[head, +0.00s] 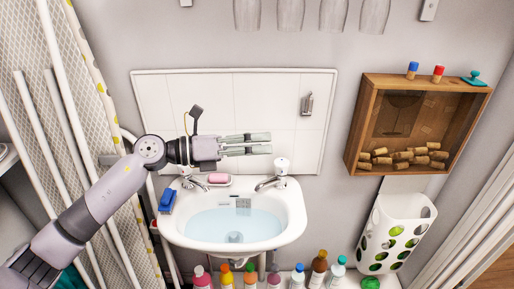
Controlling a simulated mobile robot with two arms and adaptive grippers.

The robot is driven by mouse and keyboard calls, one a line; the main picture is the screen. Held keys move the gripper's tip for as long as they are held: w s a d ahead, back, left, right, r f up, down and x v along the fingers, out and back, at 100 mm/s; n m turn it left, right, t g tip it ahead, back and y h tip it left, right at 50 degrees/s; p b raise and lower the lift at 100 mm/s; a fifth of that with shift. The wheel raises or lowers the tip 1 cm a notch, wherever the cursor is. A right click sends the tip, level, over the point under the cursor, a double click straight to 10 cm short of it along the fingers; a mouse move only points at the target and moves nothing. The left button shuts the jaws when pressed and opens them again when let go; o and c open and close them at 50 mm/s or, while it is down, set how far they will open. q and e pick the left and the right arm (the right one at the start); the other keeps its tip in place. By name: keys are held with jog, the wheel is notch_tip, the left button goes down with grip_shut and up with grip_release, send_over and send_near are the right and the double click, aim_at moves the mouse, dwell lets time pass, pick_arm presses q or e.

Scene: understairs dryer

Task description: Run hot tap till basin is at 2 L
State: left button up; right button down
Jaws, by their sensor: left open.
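The white basin (175,232) hangs on the wall below white tiles and holds pale blue water (215,225). A right tap (281,168) with a white top and chrome spout stands on its back rim. A left tap (188,181) stands on the rim's other side, partly behind my left arm. I cannot tell from any mark which is hot, or whether water runs. My left gripper (270,144) is open and empty, its two fingers pointing right, just above and left of the right tap's top in the picture. My right gripper is not in view.
A pink soap (218,178) and a blue sponge (168,200) lie on the basin rim. Several bottles (318,268) stand below. A wooden box of corks (355,130) and a white holed bin (400,210) are at right. A patterned curtain (95,50) hangs at left.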

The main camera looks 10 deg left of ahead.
pick_arm(q)
jog(key=shift+s+d+r+n+t+h, duration=0.25)
jog(key=shift+d+r+n+t+h, duration=0.15)
jog(key=shift+n+t, duration=0.25)
jog(key=shift+c, duration=0.2)
dwell(0.8)
